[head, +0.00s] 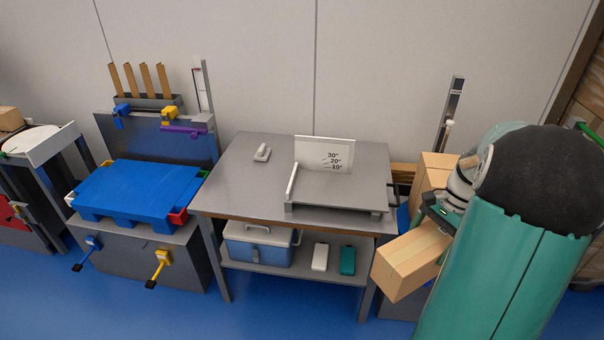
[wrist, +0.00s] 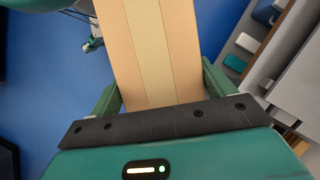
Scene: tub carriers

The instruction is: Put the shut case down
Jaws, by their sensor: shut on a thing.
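The shut case is a tan cardboard box (head: 408,263) with a paler strip along its middle; the strip also shows on the box in the wrist view (wrist: 148,45). My gripper (head: 437,216) is shut on it, with a green finger on each side in the wrist view (wrist: 160,92). In the head view the case is tilted, in front of the right end of the grey table. It appears to hang in the air, clear of the floor. My arm hides part of what lies behind it.
The grey table (head: 245,180) bears a raised plate with an angle card (head: 325,154). Its lower shelf holds a blue-and-white box (head: 258,248) and white and teal items. A blue pallet (head: 135,192) lies left. More cardboard (head: 432,172) stands behind my gripper.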

